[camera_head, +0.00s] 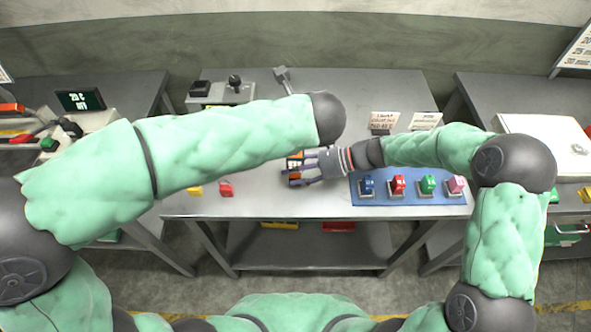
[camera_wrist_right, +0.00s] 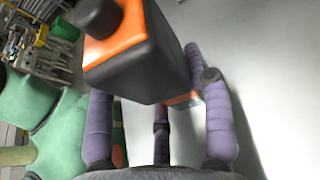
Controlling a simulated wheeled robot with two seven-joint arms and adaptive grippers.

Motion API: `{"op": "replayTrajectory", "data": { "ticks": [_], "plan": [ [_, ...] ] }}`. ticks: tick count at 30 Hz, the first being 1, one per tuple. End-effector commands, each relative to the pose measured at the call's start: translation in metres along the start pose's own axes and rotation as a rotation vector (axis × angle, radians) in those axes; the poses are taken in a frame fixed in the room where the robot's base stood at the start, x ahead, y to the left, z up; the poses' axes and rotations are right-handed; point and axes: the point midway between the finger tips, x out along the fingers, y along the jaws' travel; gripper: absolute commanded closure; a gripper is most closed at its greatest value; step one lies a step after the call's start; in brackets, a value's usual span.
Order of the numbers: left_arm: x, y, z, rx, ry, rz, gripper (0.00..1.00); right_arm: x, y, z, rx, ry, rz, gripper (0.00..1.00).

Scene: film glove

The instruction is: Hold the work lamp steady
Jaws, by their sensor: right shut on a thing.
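The work lamp looks to be the orange and black boxy thing (camera_wrist_right: 135,50) with a black knob, seen close up in the right wrist view. In the head view only a small orange and dark part of it (camera_head: 294,162) shows at my right gripper (camera_head: 315,167). The purple-grey fingers of that gripper, also in the wrist view (camera_wrist_right: 165,110), are shut on it, low over the middle of the grey table. Its far side is hidden. My left arm reaches across the table from the left, and its gripper does not show.
A blue mat (camera_head: 411,199) with several coloured switch-like blocks lies right of my right gripper. A yellow block (camera_head: 195,190) and a red block (camera_head: 226,189) sit near the front edge. A grey control box (camera_head: 222,92) and small cards (camera_head: 384,121) stand at the back.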

Motion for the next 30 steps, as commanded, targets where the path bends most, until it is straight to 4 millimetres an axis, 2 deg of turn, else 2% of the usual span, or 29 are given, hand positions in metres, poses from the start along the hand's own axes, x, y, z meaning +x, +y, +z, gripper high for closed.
{"op": "replayTrajectory", "data": {
  "ticks": [1,3,4,14,17,30],
  "plan": [
    [0.0,0.0,0.0,0.0,0.0,0.0,1.0,0.001,0.002,-0.002,0.004,0.002,0.003,0.46],
    [0.0,0.0,0.0,0.0,0.0,0.0,1.0,0.001,0.002,-0.002,0.004,0.002,0.003,0.26],
    [0.0,0.0,0.0,0.0,0.0,0.0,1.0,0.001,0.001,-0.002,0.004,0.002,0.003,0.21],
    [0.0,0.0,0.0,0.0,0.0,0.0,1.0,0.0,0.0,-0.001,0.001,0.0,0.0,0.21],
    [0.0,0.0,0.0,0.0,0.0,0.0,1.0,-0.006,0.0,0.0,0.001,0.0,-0.002,0.21],
    [0.0,0.0,0.0,0.0,0.0,0.0,1.0,-0.066,0.0,-0.001,0.001,0.0,-0.001,0.21]
  ]
}}
